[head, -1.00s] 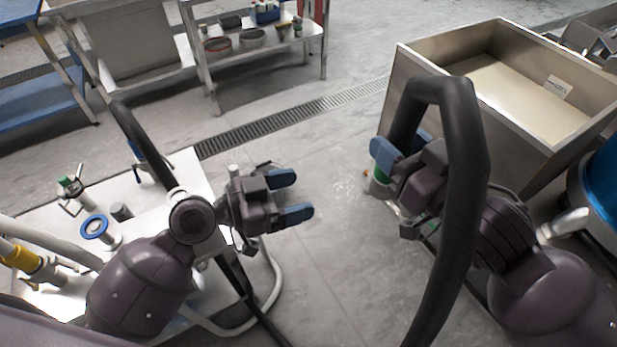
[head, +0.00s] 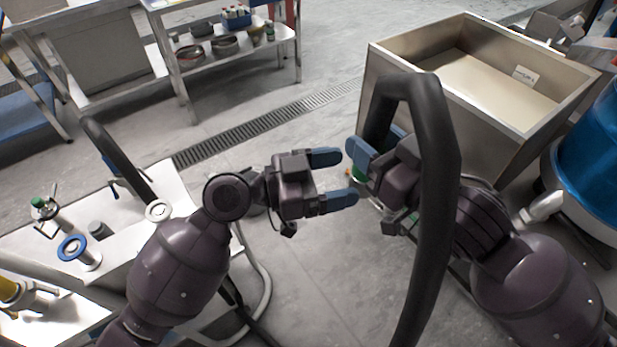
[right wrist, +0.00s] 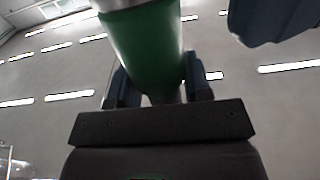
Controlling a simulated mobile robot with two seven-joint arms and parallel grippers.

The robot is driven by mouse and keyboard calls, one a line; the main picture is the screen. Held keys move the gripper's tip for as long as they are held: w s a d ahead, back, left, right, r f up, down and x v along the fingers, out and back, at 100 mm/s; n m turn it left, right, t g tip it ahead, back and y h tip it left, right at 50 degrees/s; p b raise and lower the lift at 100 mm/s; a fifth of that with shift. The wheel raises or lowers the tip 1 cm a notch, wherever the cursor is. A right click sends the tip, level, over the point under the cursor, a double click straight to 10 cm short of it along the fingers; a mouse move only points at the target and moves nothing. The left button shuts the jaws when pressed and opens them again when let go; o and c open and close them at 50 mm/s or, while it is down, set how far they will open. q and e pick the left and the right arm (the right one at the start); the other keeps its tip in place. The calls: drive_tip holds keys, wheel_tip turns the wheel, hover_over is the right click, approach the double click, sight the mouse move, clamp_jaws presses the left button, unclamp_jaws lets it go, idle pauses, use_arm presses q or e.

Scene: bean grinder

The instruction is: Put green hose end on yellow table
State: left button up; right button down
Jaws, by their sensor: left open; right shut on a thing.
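The green hose end (right wrist: 148,45) is upright between the fingers of my right gripper in the right wrist view. In the head view only a small green part (head: 360,173) shows beside the right gripper (head: 372,156), which is shut on it. My left gripper (head: 338,180) is open and empty, with its blue fingers pointing right, close to the hose end and the right gripper. A blue finger of it seems to show at the top right of the wrist view. No table with a yellow top shows; a white table (head: 178,190) stands at the left.
A blue-ringed fitting (head: 73,248), other metal fittings and a yellow-banded part (head: 10,290) are on the left. A large metal bin (head: 400,85) stands behind my right arm, and a blue drum (head: 592,140) at the right. A shelf rack (head: 185,65) is at the back.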

sight(352, 174)
use_arm(q)
drive_tip(key=shift+x, duration=2.3)
drive_tip(key=shift+c, duration=0.2)
